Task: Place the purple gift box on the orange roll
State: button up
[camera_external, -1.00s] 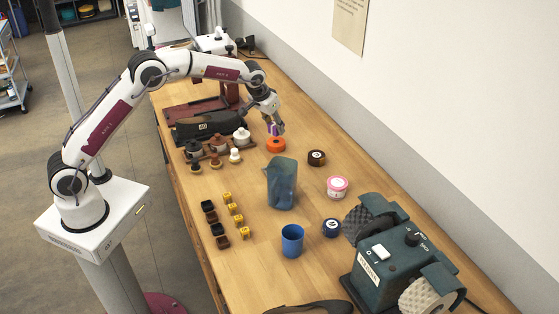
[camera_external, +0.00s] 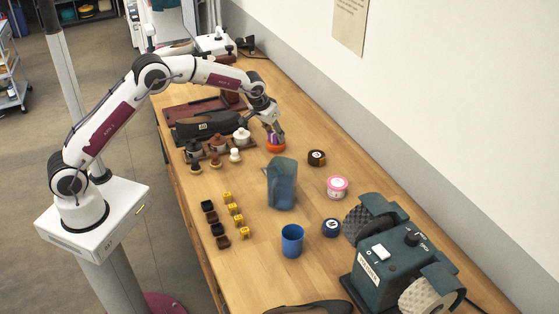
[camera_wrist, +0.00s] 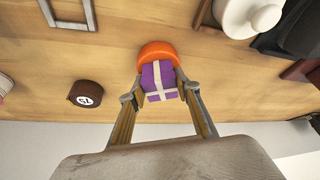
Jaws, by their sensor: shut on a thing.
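The purple gift box (camera_wrist: 158,81) with a pale ribbon is between the fingers of my gripper (camera_wrist: 160,90), which is shut on it. The orange roll (camera_wrist: 157,52) lies on the wooden table, partly hidden behind the box in the wrist view. In the external view the box (camera_external: 273,137) is at the top of the orange roll (camera_external: 275,147), with my gripper (camera_external: 274,132) just above. The box looks to be on or very near the roll's top; I cannot tell whether they touch.
A dark roll (camera_external: 316,158) and a pink roll (camera_external: 337,187) lie to the right.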

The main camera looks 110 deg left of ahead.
jog(key=shift+f, duration=0.15)
jog(key=o, duration=1.1)
jog(key=v, duration=1.2)
jog(key=shift+r, duration=0.2)
